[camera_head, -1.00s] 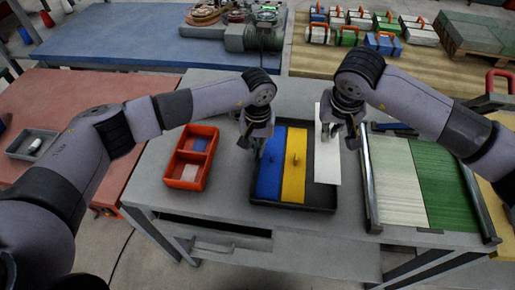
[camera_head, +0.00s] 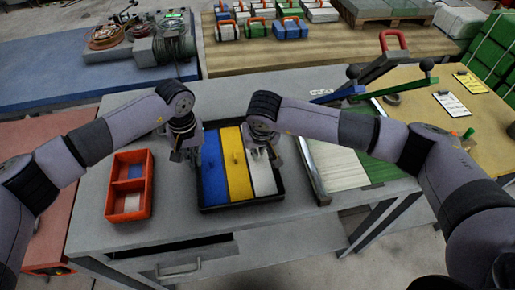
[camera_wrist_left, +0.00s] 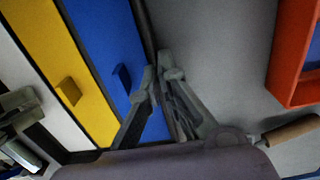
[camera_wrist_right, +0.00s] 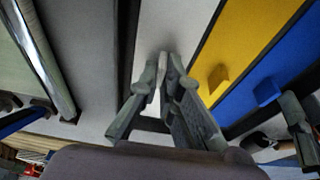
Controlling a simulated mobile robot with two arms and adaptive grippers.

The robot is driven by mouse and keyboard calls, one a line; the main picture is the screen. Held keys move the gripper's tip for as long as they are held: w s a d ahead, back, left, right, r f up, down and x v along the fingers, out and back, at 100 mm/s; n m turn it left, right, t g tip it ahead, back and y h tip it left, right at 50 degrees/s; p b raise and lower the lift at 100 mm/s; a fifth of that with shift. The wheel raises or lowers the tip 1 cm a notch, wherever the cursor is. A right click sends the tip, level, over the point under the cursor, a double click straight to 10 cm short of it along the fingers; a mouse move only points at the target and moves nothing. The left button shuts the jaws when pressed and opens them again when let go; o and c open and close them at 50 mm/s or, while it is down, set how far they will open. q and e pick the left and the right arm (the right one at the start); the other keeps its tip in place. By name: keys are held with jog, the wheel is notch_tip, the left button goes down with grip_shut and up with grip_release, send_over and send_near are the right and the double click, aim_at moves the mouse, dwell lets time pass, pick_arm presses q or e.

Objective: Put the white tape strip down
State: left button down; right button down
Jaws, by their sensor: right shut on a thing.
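A black tray (camera_head: 240,204) on the grey table holds a blue strip (camera_head: 213,180) at left and a yellow strip (camera_head: 235,175) in the middle. The white tape strip (camera_head: 265,184) lies along the tray's right compartment, parallel to the yellow one; it also shows in the right wrist view (camera_wrist_right: 175,28). My right gripper (camera_head: 262,152) is over it, shut on its small grip (camera_wrist_right: 162,68). Whether the strip touches the tray floor is hard to tell. My left gripper (camera_head: 187,158) is beside the blue strip, its fingertips (camera_wrist_left: 158,72) together, with nothing visible between them.
A red two-compartment bin (camera_head: 130,186) stands left of the tray. A metal-railed frame with white and green slats (camera_head: 345,165) lies close on the right. The table's front edge is bare. Toolboxes (camera_head: 290,28) stand on the back bench.

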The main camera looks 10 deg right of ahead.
jog(key=shift+f, duration=0.15)
jog(key=c, duration=1.8)
grip_release()
jog(key=v, duration=1.2)
jog(key=shift+r, duration=0.2)
pick_arm(q)
jog(key=c, duration=1.7)
grip_release()
